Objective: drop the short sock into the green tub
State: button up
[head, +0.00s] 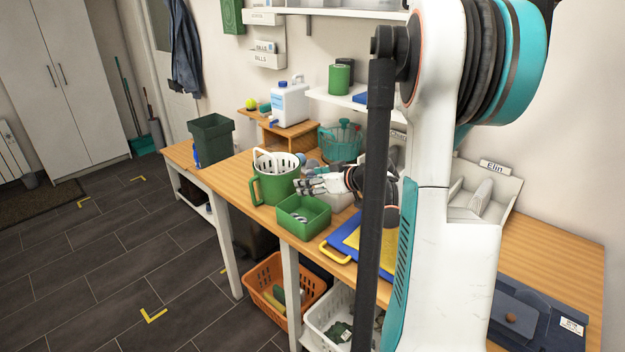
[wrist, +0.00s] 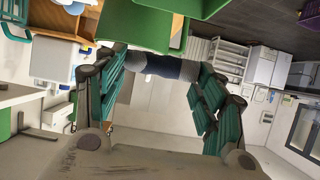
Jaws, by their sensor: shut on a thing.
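My gripper (head: 318,183) is over the bench, beside a large green tub with a handle (head: 265,190) and above an open green box (head: 302,228). The tub holds a white perforated insert (head: 282,163). In the wrist view my gripper (wrist: 162,64) is shut on a sock (wrist: 165,66) with grey and dark blue bands, stretched between the two teal-padded fingers. A green surface (wrist: 135,25) lies close beyond the sock; I cannot tell which green container it is. A small greyish thing (head: 298,216) lies in the green box.
A teal basket (head: 340,142) and a white jug (head: 290,104) stand behind. A dark green bin (head: 211,137) is at the bench's far left. A blue-and-yellow board (head: 345,238) lies right of the green box. An orange basket (head: 283,290) stands below.

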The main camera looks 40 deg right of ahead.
notch_tip(320, 180, down, 3)
jog(key=shift+f+b, duration=0.2)
jog(key=shift+b, duration=0.65)
jog(key=o, duration=0.8)
jog(key=shift+o, duration=0.2)
jog(key=v, duration=1.2)
jog(key=shift+w, duration=0.1)
